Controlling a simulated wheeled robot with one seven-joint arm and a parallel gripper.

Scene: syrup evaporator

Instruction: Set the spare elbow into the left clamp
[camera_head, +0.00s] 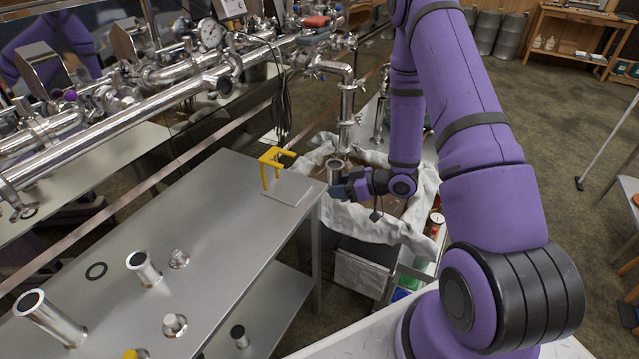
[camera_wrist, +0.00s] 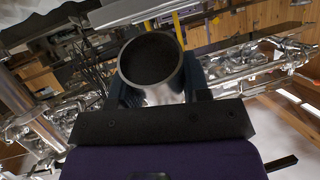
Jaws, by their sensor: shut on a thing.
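My gripper (camera_head: 346,184) is beyond the far right corner of the steel table, shut on a shiny metal pipe piece (camera_head: 335,172). In the wrist view this piece (camera_wrist: 152,68) shows a round, dark open end facing the camera, between the dark jaws. I cannot see whether it bends like an elbow. In the head view its open top is just below and beside a vertical steel pipe (camera_head: 346,105); I cannot tell if they touch. That pipe has clamp-like joints along it. I cannot tell which one is the left clamp.
A yellow bracket (camera_head: 265,170) stands on a plate at the corner of the steel table (camera_head: 190,235). A cloth-lined bin (camera_head: 345,220) is below my gripper. Thick pipework runs along the left.

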